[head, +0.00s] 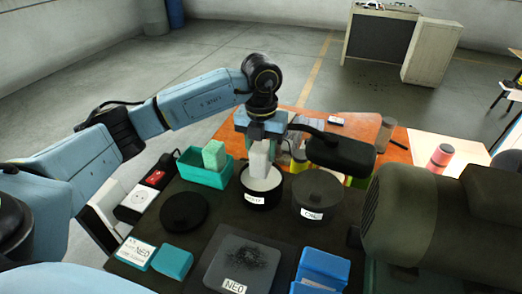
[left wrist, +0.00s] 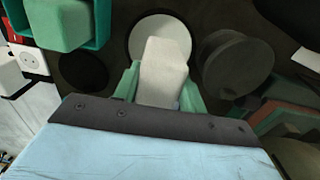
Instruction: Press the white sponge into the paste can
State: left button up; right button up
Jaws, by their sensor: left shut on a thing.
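My left gripper (head: 262,138) points down and is shut on the white sponge (head: 260,160). The sponge is an upright pale block; in the left wrist view (left wrist: 163,75) it sits between the green fingers. Its lower end is over the mouth of the open paste can (head: 262,199), a dark round can with pale paste inside. The can's pale inside also shows past the sponge in the left wrist view (left wrist: 156,24). I cannot tell whether the sponge touches the paste. My right gripper is not in view.
A closed dark can (head: 318,189) stands close to the right. A black round lid (head: 184,212) lies at front left. A teal tray (head: 196,178) with a green block (head: 214,154) is at left. A dark square pad (head: 243,264) and blue boxes (head: 322,268) are in front.

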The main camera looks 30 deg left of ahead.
pick_arm(q)
jog(key=shift+r+p, duration=1.3)
jog(key=shift+r, duration=0.9)
jog(key=shift+f, duration=0.1)
